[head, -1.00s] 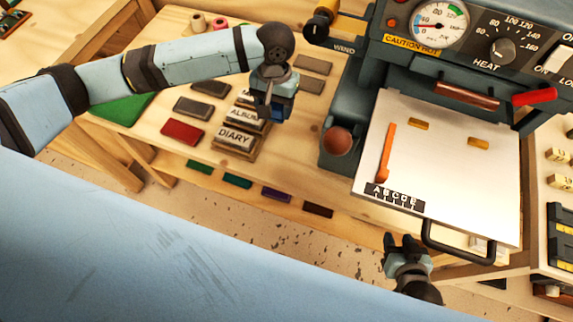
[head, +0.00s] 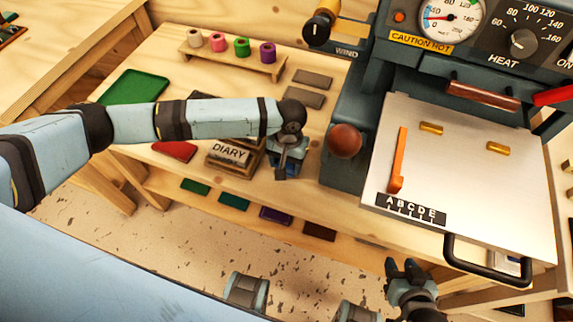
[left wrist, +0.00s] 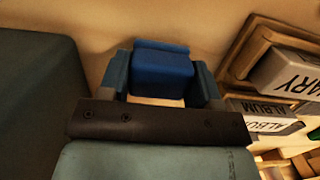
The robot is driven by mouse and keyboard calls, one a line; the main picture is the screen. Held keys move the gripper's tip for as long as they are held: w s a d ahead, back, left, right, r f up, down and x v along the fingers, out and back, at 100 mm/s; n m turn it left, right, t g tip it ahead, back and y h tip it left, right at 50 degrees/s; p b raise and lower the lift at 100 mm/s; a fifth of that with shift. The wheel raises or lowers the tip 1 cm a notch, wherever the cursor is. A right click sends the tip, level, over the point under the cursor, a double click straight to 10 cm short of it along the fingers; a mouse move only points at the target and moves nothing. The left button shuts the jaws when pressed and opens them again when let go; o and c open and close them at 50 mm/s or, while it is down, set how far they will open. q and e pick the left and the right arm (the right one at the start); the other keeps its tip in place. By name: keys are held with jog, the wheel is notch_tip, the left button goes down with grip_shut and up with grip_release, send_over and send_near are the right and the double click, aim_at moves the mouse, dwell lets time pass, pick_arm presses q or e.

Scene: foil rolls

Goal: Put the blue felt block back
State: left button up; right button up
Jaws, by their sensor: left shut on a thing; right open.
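The blue felt block (left wrist: 163,75) is between the fingers of my left gripper (left wrist: 162,88) in the left wrist view. In the head view my left gripper (head: 286,170) points down near the table's front edge, right of the DIARY block (head: 231,152) and left of the dark machine. The blue block is mostly hidden there by the gripper, and I cannot tell whether it touches the table. My right gripper (head: 404,272) is open and empty below the machine's plate.
The dark machine (head: 345,180) with a red-brown knob (head: 345,140) stands close on the right. A rack of coloured spools (head: 230,58) is behind. Grey pads (head: 313,79) lie on the table. Several coloured strips (head: 234,202) lie on the lower shelf.

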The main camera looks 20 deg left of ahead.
pick_arm(q)
jog(key=shift+f, duration=0.85)
jog(key=o, duration=0.9)
jog(key=shift+f, duration=0.1)
jog(key=r, duration=0.4)
jog(key=w+r, duration=0.1)
jog(key=r, duration=0.3)
jog(key=r+p, duration=0.1)
jog(key=r, duration=0.3)
jog(key=shift+w+r, duration=0.15)
jog(key=shift+w, duration=0.1)
jog(key=shift+s, duration=0.1)
